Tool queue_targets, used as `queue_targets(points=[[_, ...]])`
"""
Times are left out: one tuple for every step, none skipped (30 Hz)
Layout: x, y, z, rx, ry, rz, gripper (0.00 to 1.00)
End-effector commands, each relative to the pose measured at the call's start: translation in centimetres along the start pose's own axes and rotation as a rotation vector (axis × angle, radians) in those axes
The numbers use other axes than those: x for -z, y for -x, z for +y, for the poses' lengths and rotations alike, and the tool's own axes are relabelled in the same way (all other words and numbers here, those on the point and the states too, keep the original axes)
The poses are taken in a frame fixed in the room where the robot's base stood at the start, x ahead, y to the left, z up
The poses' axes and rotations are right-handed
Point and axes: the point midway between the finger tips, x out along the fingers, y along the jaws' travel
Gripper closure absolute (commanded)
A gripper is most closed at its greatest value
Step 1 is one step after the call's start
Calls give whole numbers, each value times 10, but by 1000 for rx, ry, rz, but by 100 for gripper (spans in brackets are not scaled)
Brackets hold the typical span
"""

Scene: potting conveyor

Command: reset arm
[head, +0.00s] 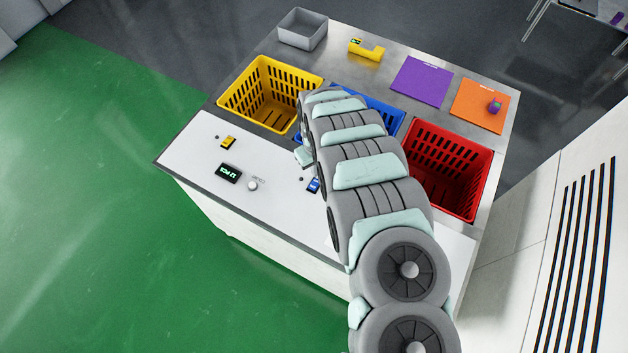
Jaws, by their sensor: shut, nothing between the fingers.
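My arm (365,172) reaches from the bottom right up over the middle of the work table and bends down at its far end. A small pale part of it (303,157) sticks out at the left, near the front edge of the blue basket. My gripper's fingers are hidden behind the arm links, so I cannot see them. The arm covers much of the blue basket (385,113) and part of the white front panel (200,165).
A yellow basket (238,103) stands left of the arm and a red basket (472,150) right. Small devices (229,173) sit on the panel.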

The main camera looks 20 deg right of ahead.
Motion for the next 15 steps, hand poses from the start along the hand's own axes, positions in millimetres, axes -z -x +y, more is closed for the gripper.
queue_targets(points=[[0,8,0,0,0,0,100],[0,10,0,0,0,-1,100],[0,12,0,0,0,-1,100],[0,13,0,0,0,-1,100],[0,14,0,0,0,-1,100],[0,14,0,0,0,-1,100],[0,14,0,0,0,-1,100],[0,14,0,1,0,-1,100],[0,13,0,0,0,0,100],[0,13,0,0,0,0,100],[0,13,0,0,0,0,100],[0,13,0,0,0,0,100],[0,13,0,0,0,0,100],[0,13,0,0,0,0,100],[0,13,0,0,0,1,100]])
